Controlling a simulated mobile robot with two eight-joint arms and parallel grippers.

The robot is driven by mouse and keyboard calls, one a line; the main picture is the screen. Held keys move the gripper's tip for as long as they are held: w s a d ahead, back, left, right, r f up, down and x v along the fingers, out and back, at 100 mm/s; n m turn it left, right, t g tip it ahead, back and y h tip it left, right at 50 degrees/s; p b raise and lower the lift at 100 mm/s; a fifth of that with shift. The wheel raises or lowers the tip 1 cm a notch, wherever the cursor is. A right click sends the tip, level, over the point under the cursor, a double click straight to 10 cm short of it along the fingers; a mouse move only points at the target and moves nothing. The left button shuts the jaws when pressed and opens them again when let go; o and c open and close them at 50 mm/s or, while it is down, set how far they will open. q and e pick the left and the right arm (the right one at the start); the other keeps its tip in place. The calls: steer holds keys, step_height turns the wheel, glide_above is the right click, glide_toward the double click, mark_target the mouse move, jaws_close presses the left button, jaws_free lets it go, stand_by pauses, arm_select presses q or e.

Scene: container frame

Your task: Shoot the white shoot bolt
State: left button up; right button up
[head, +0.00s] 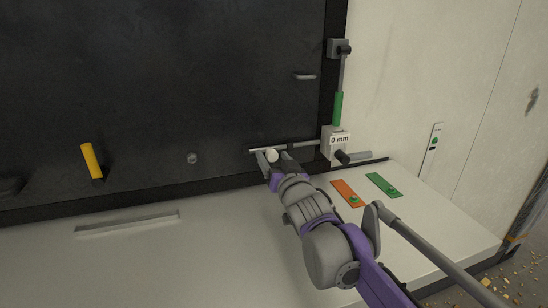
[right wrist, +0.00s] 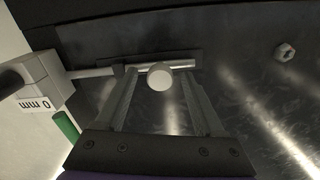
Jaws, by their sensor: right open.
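The shoot bolt is a horizontal metal rod with a round white knob (head: 271,155) low on the dark panel (head: 200,80). The rod (head: 306,144) runs right to a pale block (head: 336,142) marked "0 mm". In the right wrist view the white knob (right wrist: 159,76) shows between the fingers, near their tips, with the rod (right wrist: 165,66) just beyond. My right gripper (head: 270,155) is open, one finger on each side of the knob; I cannot tell whether either touches it. In the right wrist view the gripper (right wrist: 159,90) has a clear gap around the knob. My left gripper is not in view.
A green handle (head: 338,108) on a vertical rod stands above the block. A yellow handle (head: 92,162) is at left, a round stud (head: 192,158) between. Orange (head: 346,192) and green (head: 381,184) plates lie on the white ledge (head: 230,240). A grey bar (head: 425,252) stands at front right.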

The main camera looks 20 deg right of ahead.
steer(key=shift+c, duration=0.3)
jaws_close()
stand_by(1.2)
